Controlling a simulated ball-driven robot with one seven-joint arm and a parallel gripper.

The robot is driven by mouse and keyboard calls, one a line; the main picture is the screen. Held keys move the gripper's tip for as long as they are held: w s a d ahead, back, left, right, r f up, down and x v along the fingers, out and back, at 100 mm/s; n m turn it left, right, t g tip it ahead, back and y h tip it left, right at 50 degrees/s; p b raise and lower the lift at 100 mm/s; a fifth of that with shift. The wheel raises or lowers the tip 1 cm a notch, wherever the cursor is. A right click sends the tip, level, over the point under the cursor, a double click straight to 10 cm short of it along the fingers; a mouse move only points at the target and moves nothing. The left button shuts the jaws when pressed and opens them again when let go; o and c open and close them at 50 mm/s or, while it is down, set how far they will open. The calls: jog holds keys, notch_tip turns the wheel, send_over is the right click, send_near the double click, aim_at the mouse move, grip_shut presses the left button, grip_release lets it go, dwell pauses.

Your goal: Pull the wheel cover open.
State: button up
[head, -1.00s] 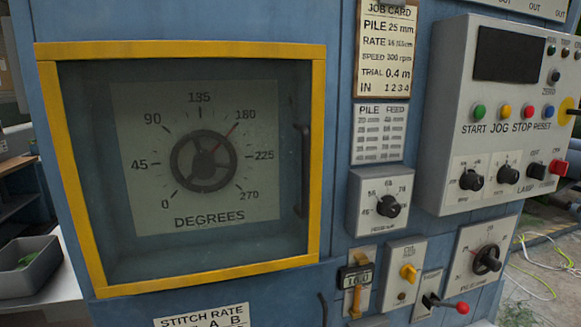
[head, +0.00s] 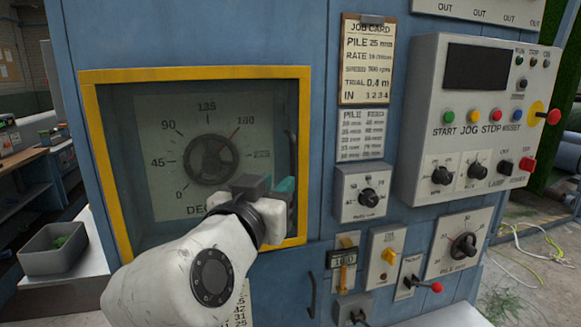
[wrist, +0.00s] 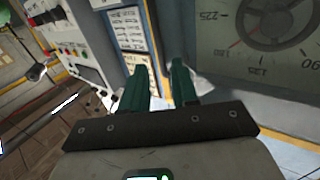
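The wheel cover (head: 195,74) is a clear pane in a yellow frame on the blue cabinet, and it looks shut. Behind it are a dark handwheel (head: 211,159) and a degree dial; the wheel also shows in the wrist view (wrist: 272,22). The cover's dark upright handle (head: 291,148) is near its right edge, its lower part hidden behind my gripper. My gripper (head: 281,188) is in front of the cover's lower right.
To the right are a job card (head: 367,62), a grey control box (head: 475,120) with coloured buttons, knobs and a red-tipped lever (head: 436,287). A grey bin (head: 55,247) sits on a pale surface at left. Yellow cable lies on the floor at right.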

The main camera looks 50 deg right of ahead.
aim_at(292, 169)
jog(key=p+x, duration=0.2)
jog(key=x, duration=0.7)
jog(key=shift+d, duration=0.2)
jog(key=shift+c, duration=0.4)
grip_shut()
